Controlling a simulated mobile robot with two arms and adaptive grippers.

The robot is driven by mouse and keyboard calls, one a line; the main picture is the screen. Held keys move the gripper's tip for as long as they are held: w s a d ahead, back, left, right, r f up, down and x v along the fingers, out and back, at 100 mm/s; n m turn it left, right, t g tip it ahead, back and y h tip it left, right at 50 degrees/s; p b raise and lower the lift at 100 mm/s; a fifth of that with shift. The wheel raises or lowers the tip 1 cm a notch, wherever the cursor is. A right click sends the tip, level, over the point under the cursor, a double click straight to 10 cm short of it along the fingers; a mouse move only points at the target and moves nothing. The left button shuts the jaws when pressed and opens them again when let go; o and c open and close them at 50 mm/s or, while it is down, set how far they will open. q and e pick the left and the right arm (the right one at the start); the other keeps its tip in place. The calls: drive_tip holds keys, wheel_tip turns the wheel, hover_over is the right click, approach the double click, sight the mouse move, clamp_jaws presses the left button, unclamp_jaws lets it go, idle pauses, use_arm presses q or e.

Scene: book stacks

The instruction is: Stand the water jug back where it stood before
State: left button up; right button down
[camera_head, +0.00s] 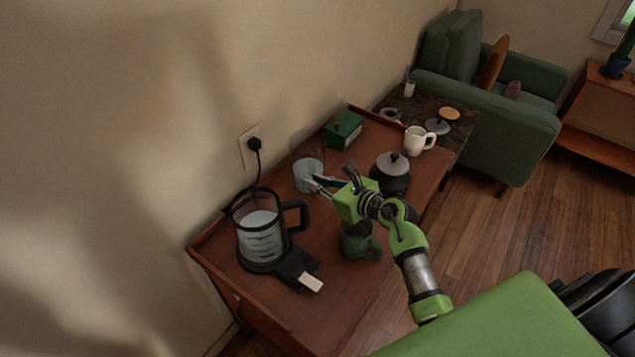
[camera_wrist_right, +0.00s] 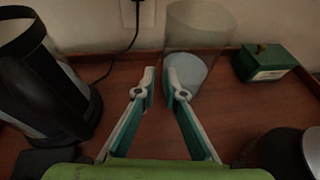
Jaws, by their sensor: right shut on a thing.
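The water jug (camera_head: 306,170) is a clear, straight-sided vessel near the wall side of the wooden table. In the right wrist view the jug (camera_wrist_right: 199,30) shows pale blue water low inside it. My right gripper (camera_head: 314,182) reaches it from the right, with its fingers at the jug's near side. My left gripper is out of view.
A glass kettle (camera_head: 258,237) with a black handle stands left of the jug. A green mug (camera_head: 357,246) stands in front, below my right arm. A green box (camera_head: 344,128), dark pot (camera_head: 391,178) and white mug (camera_head: 416,141) stand to the right. Bare tabletop (camera_head: 312,228) shows before the jug.

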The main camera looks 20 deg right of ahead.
drive_tip(key=shift+r, duration=0.1)
drive_tip(key=c, duration=2.4)
unclamp_jaws()
drive_tip(key=shift+f, duration=0.25)
drive_tip(key=shift+c, duration=0.2)
drive_tip(key=o, duration=0.3)
drive_tip(key=shift+o, duration=0.2)
drive_tip(key=shift+r, duration=0.1)
drive_tip(key=v, duration=1.2)
drive_tip(key=shift+r+b, duration=0.15)
drive_tip(key=shift+b, duration=0.3)
